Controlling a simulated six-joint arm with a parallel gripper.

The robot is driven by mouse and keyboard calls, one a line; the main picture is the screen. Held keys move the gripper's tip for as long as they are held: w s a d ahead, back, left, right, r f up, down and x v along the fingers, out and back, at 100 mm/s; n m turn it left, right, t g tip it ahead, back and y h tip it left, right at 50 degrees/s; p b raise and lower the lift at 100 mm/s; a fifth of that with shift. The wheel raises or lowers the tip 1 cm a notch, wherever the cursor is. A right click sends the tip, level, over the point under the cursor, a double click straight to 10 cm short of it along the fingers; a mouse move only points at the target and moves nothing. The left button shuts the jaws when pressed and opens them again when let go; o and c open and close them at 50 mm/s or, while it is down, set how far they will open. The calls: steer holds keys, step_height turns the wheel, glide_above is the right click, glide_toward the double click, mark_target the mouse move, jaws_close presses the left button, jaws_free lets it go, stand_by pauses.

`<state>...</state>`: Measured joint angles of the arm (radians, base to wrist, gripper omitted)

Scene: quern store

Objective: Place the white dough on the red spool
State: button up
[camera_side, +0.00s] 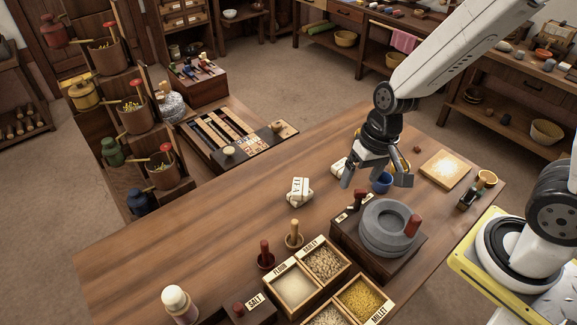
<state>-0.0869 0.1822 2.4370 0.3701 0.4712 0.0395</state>
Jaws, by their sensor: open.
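My gripper (375,178) is open, pointing down over the far right part of the wooden table, with its fingers spread apart. No red spool can be clearly made out.
A white wrapped block (299,191) lies left of the quern. Grain boxes (295,285) and a white-capped bottle (176,303) stand at the front. A pale floured board (445,169) lies right of my gripper. The table's left middle (200,240) is clear.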

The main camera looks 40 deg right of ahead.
steer(key=s+d+r+n+t+h, duration=0.1)
steer(key=d+r+n, duration=0.1)
steer(key=d, duration=0.3)
steer(key=shift+d+r+n+t+h, duration=0.3)
steer(key=shift+n+t+h, duration=0.1)
steer(key=shift+n, duration=0.2)
stand_by(0.6)
